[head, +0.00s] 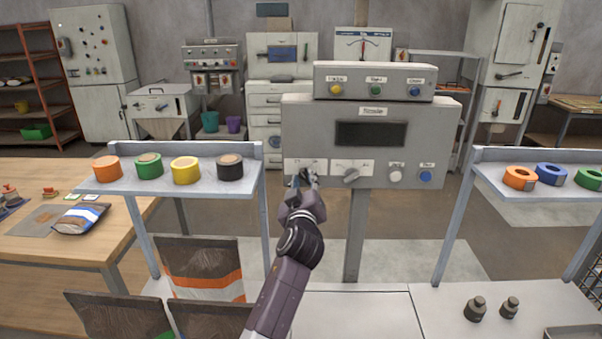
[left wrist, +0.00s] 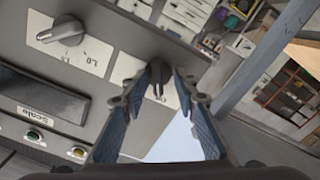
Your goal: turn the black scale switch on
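The scale panel (head: 450,120) is a grey box on a post with a dark display (head: 370,133). The dark grey rotary switch on its lower left plate (head: 291,165) is mostly hidden by my left gripper (head: 303,178) in the head view. In the left wrist view this switch (left wrist: 158,90) shows between and just beyond the fingertips of my left gripper (left wrist: 167,70). The fingers are apart, one on each side of the switch; I cannot tell if they touch it. My right gripper is not in view.
A second rotary knob (head: 351,175) sits right of the switch; it also shows in the left wrist view (left wrist: 68,30). A white button (head: 395,175) and blue button (head: 426,176) follow. Tape shelves (head: 140,185) (head: 545,197) flank the panel.

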